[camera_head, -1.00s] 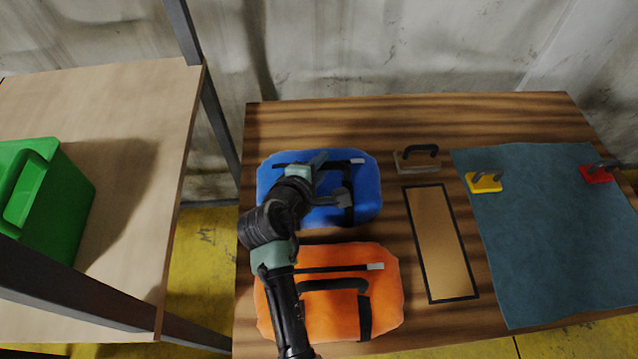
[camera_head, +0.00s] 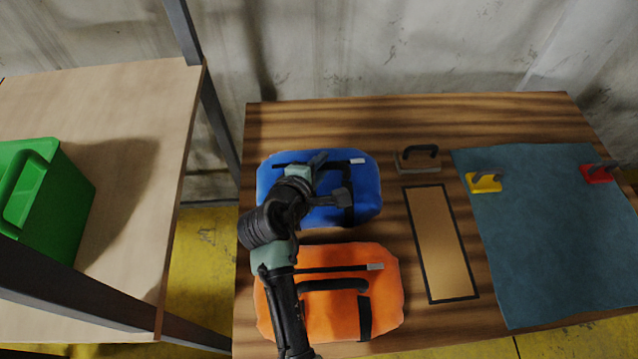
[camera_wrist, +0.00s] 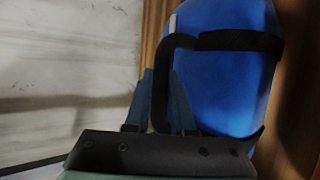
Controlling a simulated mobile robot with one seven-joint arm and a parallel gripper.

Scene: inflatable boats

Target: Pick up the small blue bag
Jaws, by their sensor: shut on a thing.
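The small blue bag (camera_head: 364,190) lies on the wooden table at its back left, with a black handle and strap. It also fills the right half of the wrist view (camera_wrist: 225,85). My gripper (camera_head: 330,178) is over the bag in the head view and covers part of it. In the wrist view my gripper's fingers (camera_wrist: 162,95) are on either side of the bag's black handle (camera_wrist: 166,60), shut on it. The bag appears to rest on the table.
An orange bag (camera_head: 385,295) lies just in front, under my arm. A framed brown panel (camera_head: 440,245), a grey handled block (camera_head: 417,162) and a teal cloth (camera_head: 550,240) with yellow (camera_head: 484,183) and red (camera_head: 597,175) handled blocks lie right. A green bin (camera_head: 75,200) stands on the left shelf.

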